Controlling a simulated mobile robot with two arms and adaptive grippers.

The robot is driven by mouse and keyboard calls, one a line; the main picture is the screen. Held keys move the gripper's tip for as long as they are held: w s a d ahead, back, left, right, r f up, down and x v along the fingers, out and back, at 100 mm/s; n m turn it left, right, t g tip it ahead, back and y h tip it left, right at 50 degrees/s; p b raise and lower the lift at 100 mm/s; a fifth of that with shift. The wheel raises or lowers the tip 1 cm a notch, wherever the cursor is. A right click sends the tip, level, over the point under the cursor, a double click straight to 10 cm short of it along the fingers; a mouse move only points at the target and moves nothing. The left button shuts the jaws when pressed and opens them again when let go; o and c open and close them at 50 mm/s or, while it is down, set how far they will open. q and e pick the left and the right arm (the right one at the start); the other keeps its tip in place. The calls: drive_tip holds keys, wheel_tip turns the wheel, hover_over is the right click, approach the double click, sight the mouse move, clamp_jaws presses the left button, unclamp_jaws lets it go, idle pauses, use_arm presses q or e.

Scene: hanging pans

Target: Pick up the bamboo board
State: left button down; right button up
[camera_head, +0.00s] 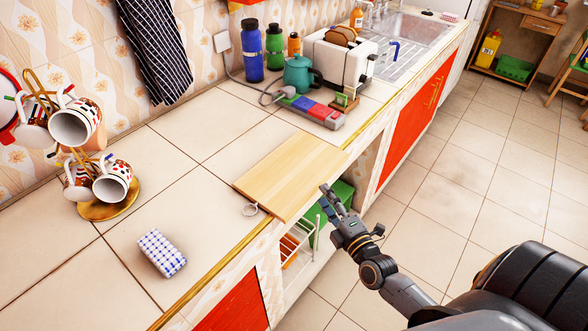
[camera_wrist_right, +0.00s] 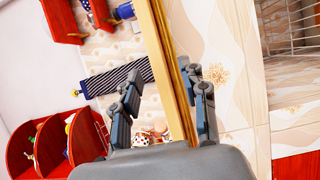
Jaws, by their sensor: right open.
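The bamboo board (camera_head: 290,172), a flat pale rectangle, lies on the tiled counter and reaches past its front edge. My right gripper (camera_head: 328,200) is at the board's overhanging edge, coming from the aisle side. In the right wrist view the board (camera_wrist_right: 167,60) shows edge-on as a wooden strip between the open fingers of the right gripper (camera_wrist_right: 166,95). There are gaps on both sides, and no firm grip shows. My left gripper is not in view.
A mug tree (camera_head: 108,208) and a blue-checked sponge (camera_head: 162,253) are left of the board. Open shelving with a green bin (camera_head: 340,197) lies below. The floor at right is clear.

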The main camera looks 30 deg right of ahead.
sight(318, 183)
drive_tip(key=w, duration=0.5)
drive_tip(key=shift+w+d+r+p, duration=0.1)
drive_tip(key=shift+w+d+p, duration=0.1)
drive_tip(key=shift+p, duration=0.1)
drive_tip(key=shift+s, duration=0.1)
clamp_jaws()
drive_tip(key=shift+r, duration=0.15)
